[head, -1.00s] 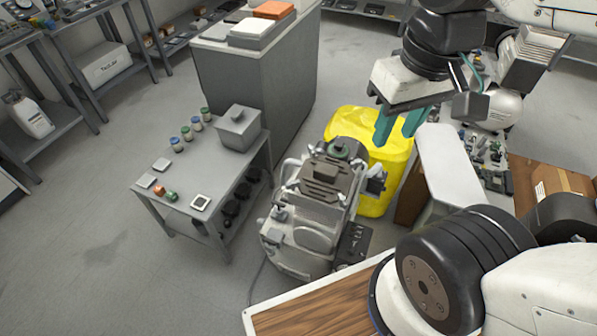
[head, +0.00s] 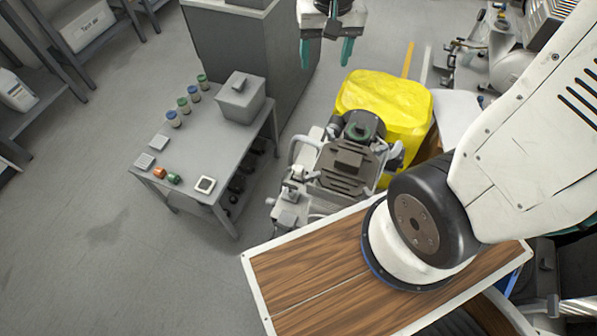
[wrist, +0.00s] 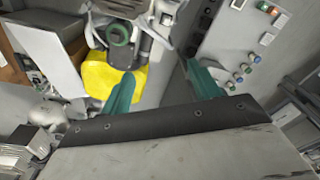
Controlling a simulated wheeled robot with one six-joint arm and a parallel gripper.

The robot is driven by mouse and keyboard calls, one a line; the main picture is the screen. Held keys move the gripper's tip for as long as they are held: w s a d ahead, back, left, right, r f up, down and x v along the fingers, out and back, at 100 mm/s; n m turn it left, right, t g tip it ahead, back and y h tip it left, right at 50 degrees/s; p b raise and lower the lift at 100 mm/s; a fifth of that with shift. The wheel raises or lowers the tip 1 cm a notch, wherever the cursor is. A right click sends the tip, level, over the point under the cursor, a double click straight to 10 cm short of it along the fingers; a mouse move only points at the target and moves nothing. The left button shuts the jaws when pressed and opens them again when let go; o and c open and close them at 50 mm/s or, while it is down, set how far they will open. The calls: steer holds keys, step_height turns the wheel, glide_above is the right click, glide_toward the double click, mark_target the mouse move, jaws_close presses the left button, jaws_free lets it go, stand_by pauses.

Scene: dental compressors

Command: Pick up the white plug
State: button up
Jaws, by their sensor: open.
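My gripper (head: 326,54) is in the upper middle of the head view, with its two teal fingers apart and nothing between them. In the wrist view the fingers (wrist: 158,75) are also spread and empty. I cannot make out a white plug for certain in either view. Small pale square pieces (head: 145,160) (head: 158,143) and a white-framed square (head: 205,184) lie on the grey table (head: 190,150), too small to identify. The gripper is apart from them, up and to the right in the head view.
A dental compressor (head: 345,165) stands right of the table, with a yellow bin (head: 385,105) behind it. The table also holds a grey lidded box (head: 241,97), several small jars (head: 183,104) and orange and green pieces (head: 159,173). Open floor (head: 80,200) lies left.

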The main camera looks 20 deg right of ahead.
steer(key=m, duration=0.2)
glide_above(300, 167)
steer(key=d, duration=0.1)
step_height(300, 167, down, 11)
step_height(300, 167, down, 13)
steer(key=w+m, duration=0.1)
steer(key=w, duration=0.1)
steer(key=f+m, duration=0.1)
steer(key=f, duration=0.7)
steer(key=s+a+f+m, duration=0.1)
steer(key=f, duration=0.7)
steer(key=s+f, duration=0.1)
steer(key=f, duration=0.8)
steer(key=shift+s+a+m+g, duration=0.1)
steer(key=shift+a+m+g, duration=0.05)
steer(key=shift+m+g, duration=0.25)
steer(key=shift+f, duration=2.75)
steer(key=c, duration=1.1)
